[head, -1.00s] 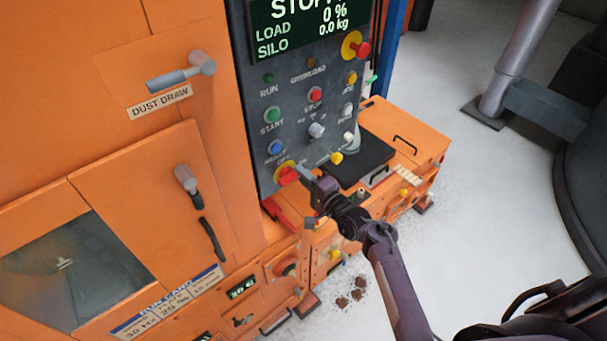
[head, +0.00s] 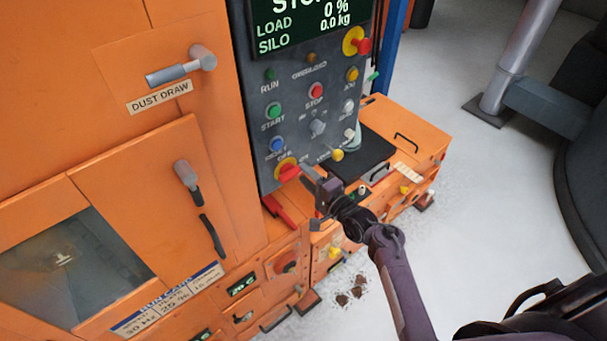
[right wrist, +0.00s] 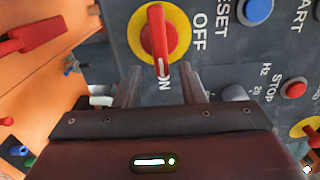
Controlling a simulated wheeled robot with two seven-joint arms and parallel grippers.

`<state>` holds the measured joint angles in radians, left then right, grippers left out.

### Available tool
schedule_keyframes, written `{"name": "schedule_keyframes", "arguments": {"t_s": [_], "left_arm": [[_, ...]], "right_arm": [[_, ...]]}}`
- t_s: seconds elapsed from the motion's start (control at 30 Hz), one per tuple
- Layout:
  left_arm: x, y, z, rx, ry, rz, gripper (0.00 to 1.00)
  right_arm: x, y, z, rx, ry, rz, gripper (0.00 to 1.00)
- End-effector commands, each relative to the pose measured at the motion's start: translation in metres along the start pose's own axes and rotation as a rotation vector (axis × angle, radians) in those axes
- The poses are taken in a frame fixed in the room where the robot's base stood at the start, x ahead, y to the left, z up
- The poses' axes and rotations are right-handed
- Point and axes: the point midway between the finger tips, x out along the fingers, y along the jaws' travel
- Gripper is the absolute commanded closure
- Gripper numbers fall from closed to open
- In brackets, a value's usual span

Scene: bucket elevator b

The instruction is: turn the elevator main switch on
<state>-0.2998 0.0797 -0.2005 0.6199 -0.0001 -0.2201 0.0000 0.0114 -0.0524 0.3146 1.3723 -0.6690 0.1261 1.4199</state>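The main switch (head: 287,170) is a red handle on a yellow disc at the panel's lower corner. In the right wrist view, the red handle (right wrist: 157,40) runs up and down the picture, its lower end over the ON label; OFF is to the right of the disc. My right gripper (head: 311,178) is just right of the switch in the head view. In the right wrist view, its fingers (right wrist: 160,75) are apart, one on each side of the handle's lower end, with gaps visible. It holds nothing. My left gripper is not in view.
A red lever (head: 277,209) sits below the panel. An orange cabinet (head: 400,130) stands behind right. Open floor lies to the right.

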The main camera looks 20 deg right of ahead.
Motion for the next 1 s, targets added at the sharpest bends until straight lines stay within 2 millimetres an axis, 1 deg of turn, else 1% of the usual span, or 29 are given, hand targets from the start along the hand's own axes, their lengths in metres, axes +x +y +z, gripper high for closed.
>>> {"name": "schedule_keyframes", "arguments": {"t_s": [0.03,0.1,0.2,0.3,0.4,0.5,0.93,1.0], "left_arm": [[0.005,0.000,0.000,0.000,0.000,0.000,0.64],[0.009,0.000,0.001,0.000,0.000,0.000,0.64],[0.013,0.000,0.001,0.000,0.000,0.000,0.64],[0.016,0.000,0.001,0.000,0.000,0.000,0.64],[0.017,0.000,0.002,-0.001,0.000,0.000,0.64],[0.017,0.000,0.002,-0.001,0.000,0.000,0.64],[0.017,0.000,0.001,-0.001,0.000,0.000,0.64],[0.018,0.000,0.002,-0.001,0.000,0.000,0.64]], "right_arm": [[-0.010,0.004,0.000,-0.001,0.001,0.003,0.64],[-0.023,0.005,0.001,-0.001,0.000,0.003,0.64],[-0.039,0.004,0.001,-0.002,0.000,0.003,0.64],[-0.051,0.003,0.002,0.000,-0.002,0.002,0.64],[-0.058,0.002,0.002,0.000,-0.002,0.002,0.64],[-0.061,0.001,0.002,0.000,-0.002,0.002,0.64],[-0.060,0.001,0.002,0.000,-0.002,0.002,0.64],[-0.060,0.006,0.003,-0.004,-0.002,0.010,0.64]]}}
